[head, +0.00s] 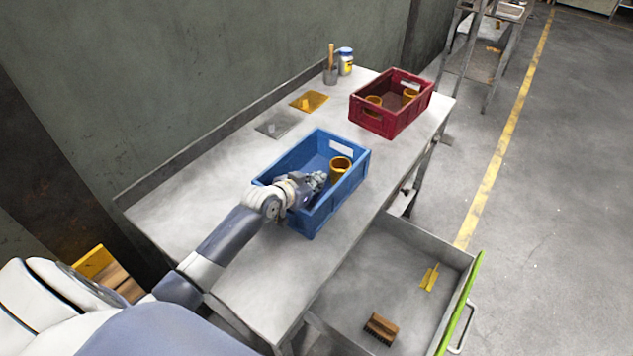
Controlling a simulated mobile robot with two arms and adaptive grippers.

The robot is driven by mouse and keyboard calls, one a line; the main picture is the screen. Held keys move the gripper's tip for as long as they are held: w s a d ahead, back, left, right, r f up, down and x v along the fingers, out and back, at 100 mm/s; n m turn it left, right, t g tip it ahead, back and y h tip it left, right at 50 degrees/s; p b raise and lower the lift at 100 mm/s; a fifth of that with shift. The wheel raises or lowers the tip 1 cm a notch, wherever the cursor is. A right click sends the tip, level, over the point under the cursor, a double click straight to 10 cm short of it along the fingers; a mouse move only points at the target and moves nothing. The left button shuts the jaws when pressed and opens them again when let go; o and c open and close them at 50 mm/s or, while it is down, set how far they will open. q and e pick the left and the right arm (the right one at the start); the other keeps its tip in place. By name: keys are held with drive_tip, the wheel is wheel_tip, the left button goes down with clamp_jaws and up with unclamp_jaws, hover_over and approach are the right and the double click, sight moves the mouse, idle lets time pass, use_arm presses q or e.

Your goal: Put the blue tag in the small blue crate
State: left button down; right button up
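The small blue crate (343,198) stands on the long metal table, with a yellow ring-shaped part (340,168) inside it. My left gripper (318,181) reaches over the crate's near-left wall, with its fingers inside the crate, to the left of the yellow part. The fingers are small and partly hidden by my wrist, so I cannot tell whether they are open or shut or hold anything. I cannot make out a blue tag anywhere. My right gripper is not in view.
A red crate (384,122) with yellow parts stands farther back. An open drawer (365,290) holds a brush (381,328) and a yellow piece (429,278).

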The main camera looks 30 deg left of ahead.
use_arm(q)
drive_tip(key=shift+s+d+f, duration=0.1)
drive_tip(key=shift+s+f, duration=0.15)
drive_tip(key=shift+f, duration=0.35)
drive_tip(key=c, duration=1.8)
unclamp_jaws()
drive_tip(key=shift+f, duration=0.25)
drive_tip(key=shift+d+r, duration=0.1)
drive_tip(key=shift+r, duration=0.35)
drive_tip(key=r+v, duration=0.1)
drive_tip(key=v, duration=1.1)
drive_tip(key=shift+w, duration=0.2)
